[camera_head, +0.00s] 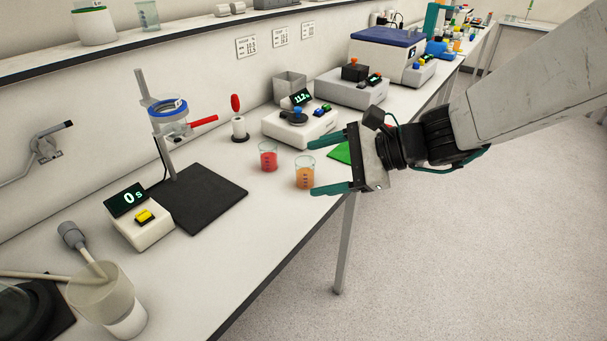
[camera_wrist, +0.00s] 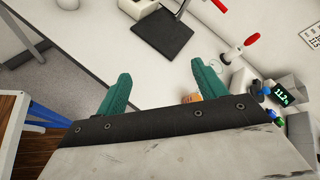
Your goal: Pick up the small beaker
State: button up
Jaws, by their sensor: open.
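Two small clear beakers stand upright on the white bench in the head view. One holds red liquid (camera_head: 268,158). The other holds orange liquid (camera_head: 304,174), stands nearer the bench's front edge and looks slightly larger. My gripper (camera_head: 317,166) is open and empty, its two green fingers spread and pointing left towards the orange beaker. In the wrist view, a piece of the orange beaker (camera_wrist: 190,98) shows beside the right finger, mostly hidden by my gripper (camera_wrist: 164,80).
A digital scale (camera_head: 300,125) stands behind the beakers, with a green mat (camera_head: 341,153) to the right. A ring stand on a black base (camera_head: 205,203) and a timer box (camera_head: 143,226) stand left. Open floor lies beyond the bench's front edge.

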aim_at(313, 169)
jog(key=w+f+m+t+h, duration=0.1)
jog(key=w+f+m+t, duration=0.1)
jog(key=w+f+m, duration=0.1)
jog(key=w+f+m+t, duration=0.1)
jog(key=w+f+m, duration=0.2)
jog(key=w+m, duration=0.2)
jog(key=w+d+f+m+t+h, duration=0.1)
jog(key=w+f+m+t, duration=0.1)
jog(key=w+f+m, duration=0.2)
jog(key=shift+f+m+t+h, duration=0.1)
jog(key=shift+m+t+h, duration=0.2)
jog(key=x, duration=0.7)
jog(key=shift+w+a+f, duration=0.1)
jog(key=shift+w+a, duration=0.05)
jog(key=shift+w, duration=0.05)
jog(key=c, duration=1.1)
